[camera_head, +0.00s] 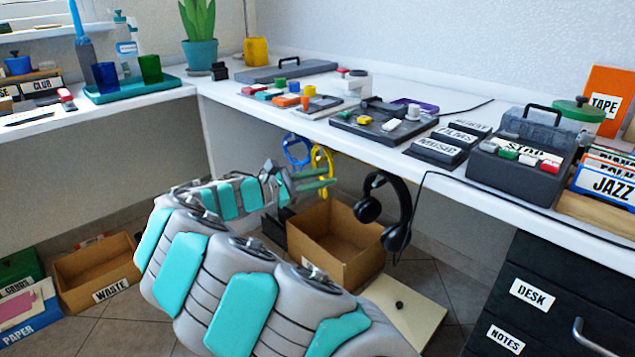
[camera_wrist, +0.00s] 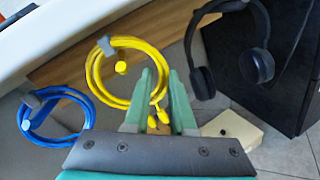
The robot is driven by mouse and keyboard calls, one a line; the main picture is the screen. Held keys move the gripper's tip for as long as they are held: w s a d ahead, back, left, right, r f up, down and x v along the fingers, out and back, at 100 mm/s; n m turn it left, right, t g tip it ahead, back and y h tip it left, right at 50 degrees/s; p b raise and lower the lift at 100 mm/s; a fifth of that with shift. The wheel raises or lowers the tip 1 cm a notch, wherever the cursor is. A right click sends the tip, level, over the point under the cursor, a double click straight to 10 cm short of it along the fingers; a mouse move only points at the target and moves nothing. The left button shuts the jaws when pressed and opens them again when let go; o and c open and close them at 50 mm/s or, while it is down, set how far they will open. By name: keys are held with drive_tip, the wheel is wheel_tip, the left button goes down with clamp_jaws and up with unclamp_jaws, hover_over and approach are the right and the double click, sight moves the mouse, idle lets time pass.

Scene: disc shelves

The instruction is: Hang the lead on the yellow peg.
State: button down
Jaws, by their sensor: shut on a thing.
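The yellow lead (camera_wrist: 91,72) is a coiled loop with a grey tie at its upper left in the wrist view. My gripper (camera_wrist: 158,85) is shut on the right side of this coil, and the loose yellow ends show low between the fingers. A round yellow peg end (camera_wrist: 120,67) shows inside the loop's outline; I cannot tell whether the loop is around the peg or in front of it. In the head view the yellow lead (camera_head: 319,158) is below the desk edge, with my gripper (camera_head: 328,180) at its lower part.
A blue coiled lead (camera_wrist: 27,125) hangs to the left. Black headphones (camera_wrist: 203,80) hang close on the right under the desk (camera_head: 460,183). An open cardboard box (camera_head: 347,268) stands below on the floor. The desktop above holds several devices.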

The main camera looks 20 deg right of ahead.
drive_tip(key=shift+w+d, duration=0.15)
drive_tip(key=shift+d, duration=0.35)
drive_tip(key=shift+w+d+f+p, duration=0.2)
drive_tip(key=shift+d+f+p, duration=0.15)
drive_tip(key=shift+d+p, duration=0.15)
drive_tip(key=c, duration=0.7)
unclamp_jaws()
